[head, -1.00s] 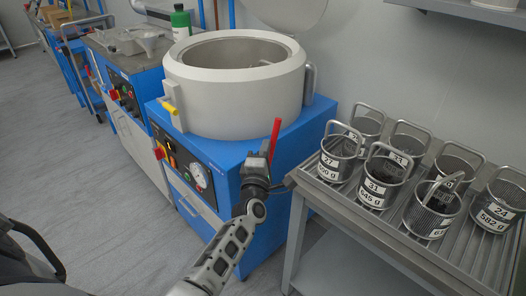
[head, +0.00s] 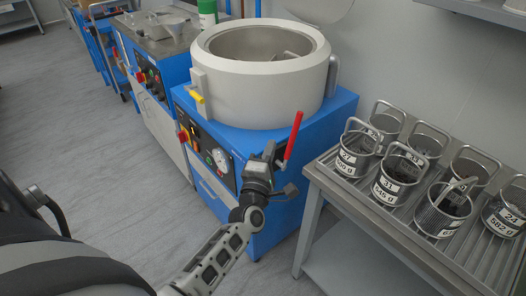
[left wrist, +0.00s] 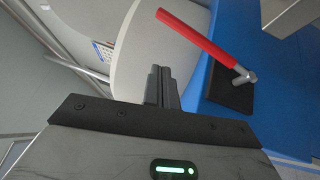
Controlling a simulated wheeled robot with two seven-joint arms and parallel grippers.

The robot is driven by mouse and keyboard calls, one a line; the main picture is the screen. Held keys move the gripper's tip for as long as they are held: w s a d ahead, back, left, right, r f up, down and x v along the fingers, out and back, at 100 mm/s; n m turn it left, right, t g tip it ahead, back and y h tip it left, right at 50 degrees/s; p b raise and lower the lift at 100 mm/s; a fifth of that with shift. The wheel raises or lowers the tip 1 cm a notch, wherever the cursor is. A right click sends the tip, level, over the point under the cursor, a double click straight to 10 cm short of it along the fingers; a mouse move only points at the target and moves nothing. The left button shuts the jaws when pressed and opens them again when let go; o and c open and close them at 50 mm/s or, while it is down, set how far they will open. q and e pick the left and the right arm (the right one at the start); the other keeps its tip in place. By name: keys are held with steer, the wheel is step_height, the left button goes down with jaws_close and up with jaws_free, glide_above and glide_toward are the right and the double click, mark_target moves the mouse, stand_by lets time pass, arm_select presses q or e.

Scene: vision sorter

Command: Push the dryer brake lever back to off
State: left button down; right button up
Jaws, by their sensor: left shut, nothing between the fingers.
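The red brake lever (head: 293,136) stands up at the front right corner of the blue dryer housing (head: 335,108), its top leaning right in the head view. In the left wrist view the lever (left wrist: 200,38) slants from upper left down to a metal pivot on a black base plate (left wrist: 232,94). My left gripper (head: 270,150) is shut and empty, just left of the lever in the head view. Its closed fingers (left wrist: 160,84) show in the wrist view below and left of the lever, with a visible gap. My right gripper is not in view.
The dryer's pale round drum (head: 262,90) stands open behind the lever. A control panel with a gauge (head: 220,160) is on the front left. A metal rack table (head: 345,197) with several labelled wire baskets stands close on the right. Grey floor is free on the left.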

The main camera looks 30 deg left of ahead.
arm_select(q)
steer(key=s, duration=0.1)
steer(key=s+d+p, duration=0.1)
steer(key=s, duration=0.1)
steer(key=s+r, duration=0.1)
steer(key=shift+s+d+p, duration=0.25)
steer(key=shift+s+p, duration=0.05)
steer(key=shift+s, duration=0.1)
steer(key=s+d+f+m+g+h, duration=0.4)
steer(key=s+d+f+m, duration=0.2)
steer(key=m, duration=0.6)
steer(key=s+d+f+m+g+h, duration=0.4)
steer(key=s+d+f+m, duration=0.2)
steer(key=s+m, duration=0.5)
steer(key=shift+d+m+g+h, duration=0.2)
steer(key=shift+m+g+h, duration=0.15)
steer(key=shift+m, duration=0.75)
steer(key=shift+s+f, duration=0.1)
